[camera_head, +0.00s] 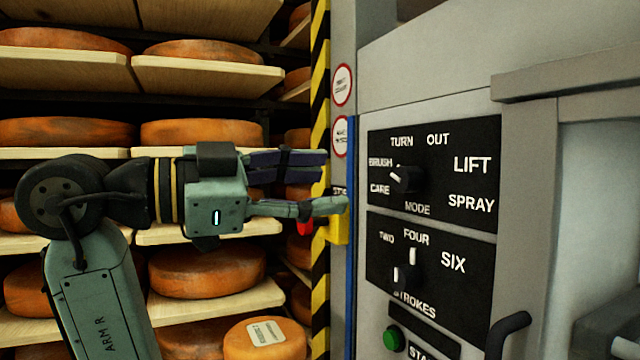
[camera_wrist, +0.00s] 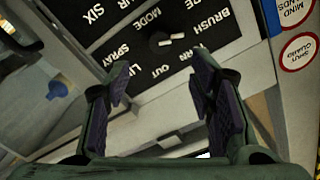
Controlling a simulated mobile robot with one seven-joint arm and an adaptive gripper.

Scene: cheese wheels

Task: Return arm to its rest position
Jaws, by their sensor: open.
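My gripper (camera_head: 335,182) is at the end of my green arm, reaching to the right in front of the cheese shelves. Its fingers point toward the control panel and the yellow-black striped post. In the wrist view my gripper (camera_wrist: 165,105) shows two purple-padded fingers spread apart with nothing between them. The mode dial (camera_wrist: 160,40) lies beyond the fingertips there. In the head view the mode dial (camera_head: 405,179) sits right of the fingertips, apart from them.
A grey machine carries the mode panel (camera_head: 475,140), a strokes panel (camera_head: 470,270) and a green button (camera_head: 393,338). A black handle (camera_head: 508,330) sticks out below. The striped post (camera_head: 320,90) stands close to my fingers. Shelves (camera_head: 200,78) of orange cheese wheels (camera_head: 205,272) fill the left.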

